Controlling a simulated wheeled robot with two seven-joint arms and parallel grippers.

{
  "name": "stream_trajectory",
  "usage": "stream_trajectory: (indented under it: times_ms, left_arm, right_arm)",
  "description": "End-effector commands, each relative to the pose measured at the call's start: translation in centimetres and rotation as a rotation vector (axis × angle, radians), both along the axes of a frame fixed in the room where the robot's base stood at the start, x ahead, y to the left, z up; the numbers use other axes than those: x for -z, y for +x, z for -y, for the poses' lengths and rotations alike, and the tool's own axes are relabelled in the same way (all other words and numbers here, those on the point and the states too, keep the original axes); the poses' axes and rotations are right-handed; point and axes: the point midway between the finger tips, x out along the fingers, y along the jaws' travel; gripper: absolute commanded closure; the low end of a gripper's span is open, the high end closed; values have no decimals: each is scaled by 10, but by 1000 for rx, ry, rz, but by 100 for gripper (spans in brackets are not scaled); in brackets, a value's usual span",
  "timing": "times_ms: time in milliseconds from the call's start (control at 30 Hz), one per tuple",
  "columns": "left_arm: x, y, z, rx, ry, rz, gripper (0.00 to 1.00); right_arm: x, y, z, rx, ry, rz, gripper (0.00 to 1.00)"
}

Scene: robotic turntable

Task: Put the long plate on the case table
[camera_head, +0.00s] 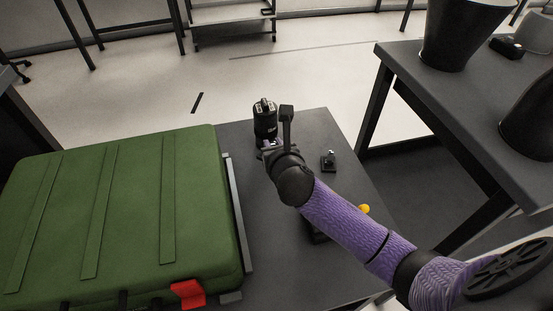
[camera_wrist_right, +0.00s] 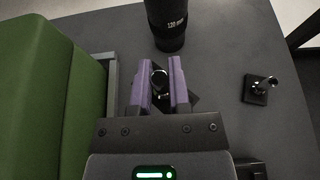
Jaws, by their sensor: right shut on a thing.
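My right gripper (camera_head: 270,146) is over the far part of the dark grey case table (camera_head: 345,190). In the right wrist view its purple fingers (camera_wrist_right: 160,88) are shut on a small dark plate with a shiny post (camera_wrist_right: 160,78). The plate's dark base shows partly beside and between the fingers. It may be the long plate, but its length is hidden. It is close to the table top; I cannot tell whether it touches. My left gripper is not in view.
A green case (camera_head: 125,215) fills the table's left side. A black cylinder (camera_head: 264,118) stands just beyond the gripper. A small black plate with a post (camera_head: 328,161) lies to the right. A yellow knob (camera_head: 364,209) shows beside my arm. Another table (camera_head: 480,110) stands at right.

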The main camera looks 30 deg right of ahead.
Motion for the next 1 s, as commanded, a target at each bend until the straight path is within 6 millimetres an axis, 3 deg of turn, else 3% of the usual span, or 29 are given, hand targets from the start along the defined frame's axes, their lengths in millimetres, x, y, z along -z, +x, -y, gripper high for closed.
stream_trajectory:
  times_ms: [33,100,333,667,700,833,1000]
  left_arm:
    - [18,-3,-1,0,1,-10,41]
    - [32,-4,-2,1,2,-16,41]
    - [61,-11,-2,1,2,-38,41]
    - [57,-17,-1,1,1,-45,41]
    - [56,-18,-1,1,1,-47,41]
    - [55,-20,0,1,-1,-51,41]
    - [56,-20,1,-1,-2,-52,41]
  right_arm:
    - [26,0,0,1,2,-9,100]
    - [46,-1,0,1,1,-11,100]
    - [87,-1,0,0,0,-8,100]
    - [84,0,0,-1,-1,-2,100]
    - [84,0,0,0,0,-2,72]
    - [83,0,0,0,0,-2,44]
    - [83,0,0,0,-1,-1,43]
